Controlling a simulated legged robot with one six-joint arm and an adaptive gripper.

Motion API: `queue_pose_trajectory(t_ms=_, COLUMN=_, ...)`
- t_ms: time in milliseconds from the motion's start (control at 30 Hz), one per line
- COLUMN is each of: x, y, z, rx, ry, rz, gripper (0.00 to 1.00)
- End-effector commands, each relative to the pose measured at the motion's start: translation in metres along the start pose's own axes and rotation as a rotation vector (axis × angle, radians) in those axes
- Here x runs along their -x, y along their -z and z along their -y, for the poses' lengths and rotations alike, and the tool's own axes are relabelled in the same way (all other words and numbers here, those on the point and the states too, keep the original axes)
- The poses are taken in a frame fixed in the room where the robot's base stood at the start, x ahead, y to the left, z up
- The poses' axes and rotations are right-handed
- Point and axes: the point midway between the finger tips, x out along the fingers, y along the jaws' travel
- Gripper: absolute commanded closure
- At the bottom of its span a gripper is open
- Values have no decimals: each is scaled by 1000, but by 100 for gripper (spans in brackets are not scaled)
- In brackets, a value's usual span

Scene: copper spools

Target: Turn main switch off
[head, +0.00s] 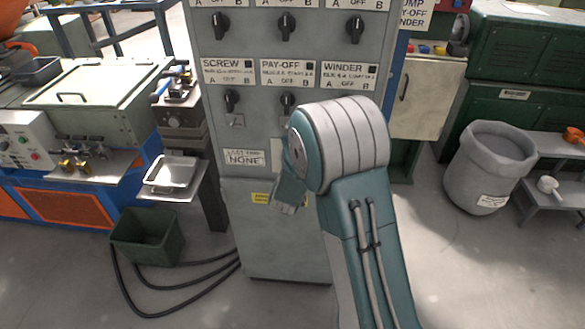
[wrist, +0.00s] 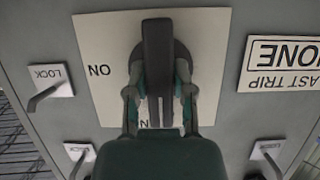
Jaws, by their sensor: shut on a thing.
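The main switch has a black handle (wrist: 158,45) on a round dark base, set on a pale plate (wrist: 103,40) in the wrist view. The handle stands upright in that picture. An upside-down "ON" (wrist: 99,70) is beside it, and another label below is mostly hidden by my gripper. My gripper (wrist: 160,98) is shut on the handle, with one finger on each side. In the head view my arm hides the switch and the fingertips.
The grey cabinet (head: 287,235) carries several smaller rotary switches above. A "LAST TRIP NONE" label (wrist: 285,66) and small lock levers (wrist: 47,92) surround the plate. A green bin (head: 147,238) and black cables lie at left; a grey barrel (head: 485,165) stands at right.

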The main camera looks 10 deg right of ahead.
Motion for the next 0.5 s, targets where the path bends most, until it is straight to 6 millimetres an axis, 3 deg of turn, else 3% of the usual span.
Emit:
queue_pose_trajectory(t_ms=367, x=0, y=-3, z=1, rx=8, ry=1, rz=7, gripper=100)
queue_pose_trajectory(t_ms=400, x=0, y=-3, z=1, rx=8, ry=1, rz=7, gripper=60)
queue_pose_trajectory(t_ms=467, x=0, y=-3, z=1, rx=8, ry=1, rz=6, gripper=34)
queue_pose_trajectory(t_ms=500, x=0, y=-2, z=1, rx=8, ry=1, rz=5, gripper=34)
